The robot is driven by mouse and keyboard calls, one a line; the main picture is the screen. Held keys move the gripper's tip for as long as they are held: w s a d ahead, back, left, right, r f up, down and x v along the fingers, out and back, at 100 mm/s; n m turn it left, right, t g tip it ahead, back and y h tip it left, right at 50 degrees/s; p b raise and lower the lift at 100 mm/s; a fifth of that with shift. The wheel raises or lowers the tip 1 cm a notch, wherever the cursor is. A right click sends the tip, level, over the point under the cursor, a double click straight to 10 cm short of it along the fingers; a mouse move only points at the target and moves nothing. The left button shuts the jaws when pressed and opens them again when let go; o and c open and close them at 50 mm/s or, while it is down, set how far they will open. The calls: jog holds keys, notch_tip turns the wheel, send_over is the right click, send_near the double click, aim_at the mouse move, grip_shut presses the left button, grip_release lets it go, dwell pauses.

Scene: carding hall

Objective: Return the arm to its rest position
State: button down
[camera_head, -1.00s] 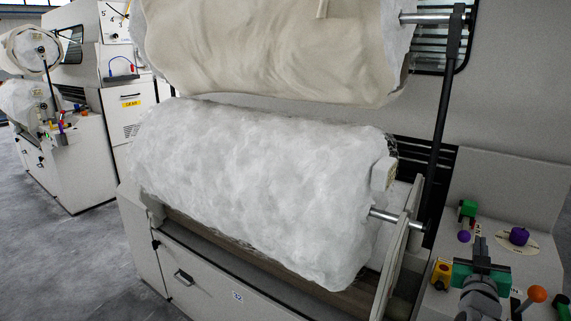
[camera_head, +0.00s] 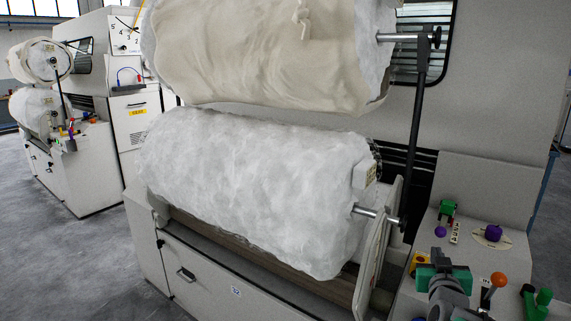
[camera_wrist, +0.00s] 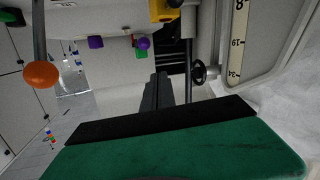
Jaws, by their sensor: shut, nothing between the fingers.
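My gripper (camera_head: 436,252) is over the control panel at the lower right of the head view, with a green body and short dark fingers. The wrist view shows the fingers (camera_wrist: 160,78) together, with nothing between them. The gripper stands apart from the white fibre roll. From the head view I cannot tell how high it is above the panel.
The panel (camera_head: 477,262) carries an orange ball knob (camera_head: 498,279), a purple knob (camera_head: 493,232), a green lever (camera_head: 447,208) and a yellow block. A white fibre roll (camera_head: 250,190) lies to the left. Grey floor (camera_head: 75,265) is open at far left.

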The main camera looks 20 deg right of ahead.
jog(key=w+a+f+n+g+y+p, duration=0.1)
jog(key=w+a+n+g+y+p, duration=0.2)
jog(key=a, duration=0.9)
jog(key=w+a+f+n+y+p, duration=0.15)
jog(key=a+y, duration=0.35)
jog(key=a, duration=0.6)
jog(key=s+a+f+n+g+y+p, duration=0.1)
jog(key=s+a+g, duration=0.5)
jog(key=s+a, duration=0.7)
jog(key=a+y+p, duration=0.1)
jog(key=a, duration=0.3)
jog(key=shift+s+a+f+n+g, duration=0.15)
jog(key=shift+s+a+n+g, duration=0.15)
jog(key=shift+n+g, duration=0.1)
